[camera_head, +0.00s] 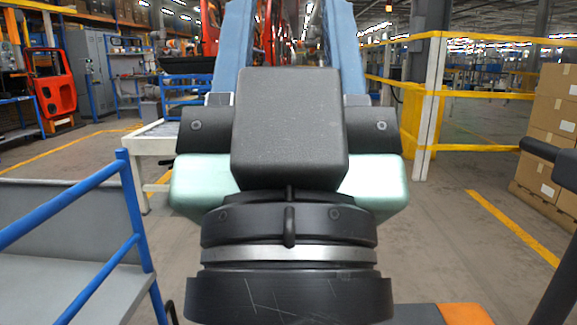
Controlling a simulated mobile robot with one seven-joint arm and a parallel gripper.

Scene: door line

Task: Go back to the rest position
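My gripper (288,14) fills the middle of the view, seen from behind, with its black wrist, pale green body and two blue fingers. The fingers stand wide apart, and background shows between them, with nothing seen held there. The fingertips reach the top edge of the picture, so their ends are cut off. My gripper hides much of the floor and scene straight ahead.
A blue-railed grey platform (60,250) is close at lower left. A red door (54,88) hangs at left. A light table (150,142) stands behind my gripper. Yellow railings (422,110) and stacked cartons (553,115) are at right. Floor between them is clear.

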